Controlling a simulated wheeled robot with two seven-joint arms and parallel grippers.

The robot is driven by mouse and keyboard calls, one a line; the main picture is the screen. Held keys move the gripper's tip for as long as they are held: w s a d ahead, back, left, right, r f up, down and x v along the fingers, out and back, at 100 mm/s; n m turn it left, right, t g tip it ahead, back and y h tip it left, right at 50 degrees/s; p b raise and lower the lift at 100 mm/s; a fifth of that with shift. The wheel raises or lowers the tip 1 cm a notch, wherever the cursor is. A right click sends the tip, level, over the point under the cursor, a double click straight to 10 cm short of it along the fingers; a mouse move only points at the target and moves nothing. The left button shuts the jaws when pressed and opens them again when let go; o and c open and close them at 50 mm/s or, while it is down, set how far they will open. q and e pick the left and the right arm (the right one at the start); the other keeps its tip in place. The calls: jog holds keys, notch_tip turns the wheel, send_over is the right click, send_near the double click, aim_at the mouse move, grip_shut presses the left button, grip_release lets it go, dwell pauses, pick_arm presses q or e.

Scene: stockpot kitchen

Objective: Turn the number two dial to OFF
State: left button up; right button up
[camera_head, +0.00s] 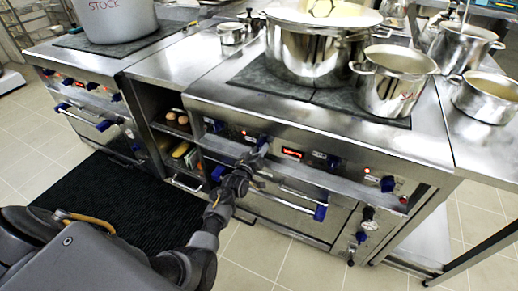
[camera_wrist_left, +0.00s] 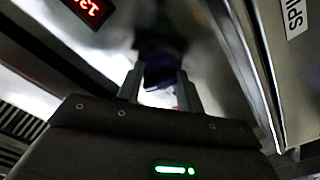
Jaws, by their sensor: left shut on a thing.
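The stove on the right has a row of blue dials along its steel front panel. My left gripper (camera_head: 256,156) reaches up to the second dial from the left (camera_head: 263,142) and is shut on it. In the left wrist view the dark blue dial (camera_wrist_left: 160,72) sits between the two fingertips of my left gripper (camera_wrist_left: 158,90). The fingers and the blur hide its pointer and markings, so I cannot read its setting. My right gripper is not in view.
A red lit display (camera_head: 292,153) is just right of the held dial. Other blue dials (camera_head: 213,125) (camera_head: 388,184) flank it. Below are an oven door handle (camera_head: 285,199) and an open shelf with food. A large steel pot (camera_head: 308,55) stands on the hob above.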

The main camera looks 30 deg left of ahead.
pick_arm(q)
jog(key=shift+n+p, duration=0.5)
jog(key=shift+n, duration=1.4)
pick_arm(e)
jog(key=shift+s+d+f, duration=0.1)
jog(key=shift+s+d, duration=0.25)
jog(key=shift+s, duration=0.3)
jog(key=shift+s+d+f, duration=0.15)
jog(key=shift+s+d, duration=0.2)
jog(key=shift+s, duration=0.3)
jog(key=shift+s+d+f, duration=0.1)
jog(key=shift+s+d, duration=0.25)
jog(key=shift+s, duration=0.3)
pick_arm(q)
jog(key=o, duration=1)
jog(key=s+p, duration=0.1)
jog(key=s, duration=1)
jog(key=shift+d, duration=0.15)
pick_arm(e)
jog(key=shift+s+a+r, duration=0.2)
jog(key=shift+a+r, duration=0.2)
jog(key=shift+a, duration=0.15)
